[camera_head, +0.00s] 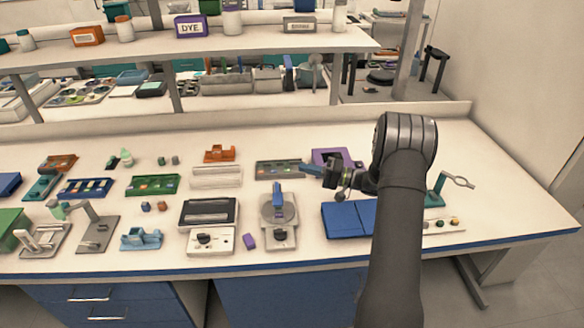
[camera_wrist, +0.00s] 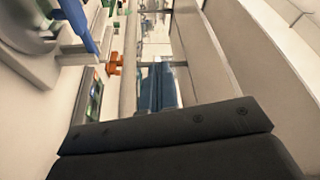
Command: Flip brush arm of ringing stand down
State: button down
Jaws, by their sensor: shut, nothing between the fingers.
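The ringing stand (camera_head: 280,236) is a pale base with a round grey turntable (camera_head: 268,212), near the middle front of the bench. Its blue brush arm (camera_head: 277,192) stands up above the turntable in the head view. In the wrist view, the turntable (camera_wrist: 25,22) and blue brush arm (camera_wrist: 78,24) show at the upper left, partly cut off. My gripper (camera_head: 305,169) is above the bench, to the right of and behind the brush arm, apart from it. Its blue fingers point left and are shut and empty; they also show in the wrist view (camera_wrist: 155,88).
A slide tray (camera_head: 277,170) and a purple-framed item (camera_head: 325,156) are near my gripper. A shelf (camera_head: 200,50) spans the back.

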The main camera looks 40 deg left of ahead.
jog(key=shift+w+d+f, duration=0.25)
jog(key=shift+w+d, duration=0.25)
jog(key=shift+w+d+f, duration=0.2)
jog(key=shift+w+d, duration=0.25)
jog(key=s+a, duration=0.6)
jog(key=shift+s+a+f, duration=0.35)
jog(key=shift+r, duration=0.1)
